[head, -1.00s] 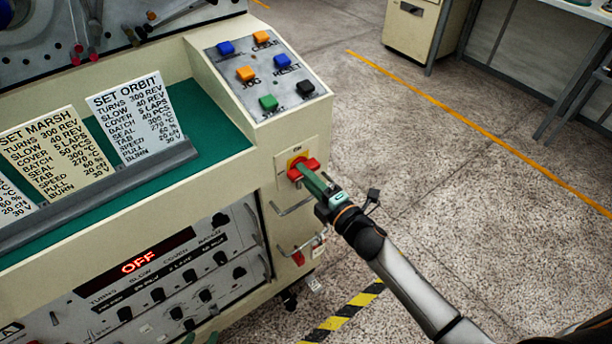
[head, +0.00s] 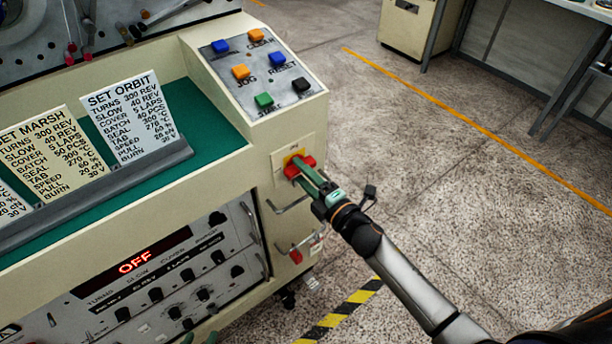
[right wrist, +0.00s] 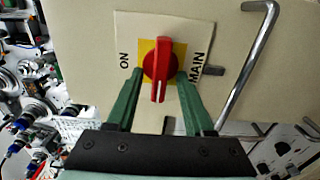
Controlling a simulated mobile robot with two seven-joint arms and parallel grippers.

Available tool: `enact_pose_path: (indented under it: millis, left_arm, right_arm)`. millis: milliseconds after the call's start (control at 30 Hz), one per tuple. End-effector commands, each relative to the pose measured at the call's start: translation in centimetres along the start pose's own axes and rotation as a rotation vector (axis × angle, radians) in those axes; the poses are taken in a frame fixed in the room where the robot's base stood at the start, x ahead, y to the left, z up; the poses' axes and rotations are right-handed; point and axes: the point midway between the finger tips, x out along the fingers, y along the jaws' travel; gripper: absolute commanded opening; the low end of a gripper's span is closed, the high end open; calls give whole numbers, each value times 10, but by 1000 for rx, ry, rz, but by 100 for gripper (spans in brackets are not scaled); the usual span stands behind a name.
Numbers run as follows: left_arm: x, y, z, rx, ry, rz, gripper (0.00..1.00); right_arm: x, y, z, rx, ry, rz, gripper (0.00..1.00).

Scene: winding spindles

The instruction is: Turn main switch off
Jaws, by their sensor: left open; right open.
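The main switch is a red rotary knob (head: 299,166) on a yellow plate on the cream machine's front, below the button panel; it also shows in the right wrist view (right wrist: 160,62). Its grip bar lies across the direction of the ON label, with its white mark at the lower end in the right wrist view. My right gripper (head: 303,173) is open, its green fingers (right wrist: 158,78) on either side of the knob with gaps visible. Two green tips of my left gripper (head: 200,339) just show at the bottom edge.
Metal handles (head: 290,204) stick out below the switch, and another bar handle (right wrist: 246,62) is right of it in the wrist view. The sloped button panel (head: 262,72) is above. Setting cards (head: 130,120) stand on the green shelf. The floor to the right is clear.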

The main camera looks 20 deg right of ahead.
Motion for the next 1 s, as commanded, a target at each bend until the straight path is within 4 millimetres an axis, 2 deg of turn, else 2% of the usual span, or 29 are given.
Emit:
enact_pose_path:
  millis: [167, 500, 700, 1000]
  left_arm:
    - [0, 0, 0, 1, 0, 0, 50]
    - [0, -1, 2, 0, -2, -1, 50]
    - [2, -1, 4, 0, -5, -1, 50]
    - [2, 0, 4, 0, -8, 1, 50]
  right_arm:
    - [-13, -1, 0, 1, -1, -2, 52]
    - [-76, -2, 0, 1, -1, -4, 52]
    - [-107, -1, 0, 1, 0, -3, 52]
    - [-125, 0, 0, -1, 0, -1, 52]
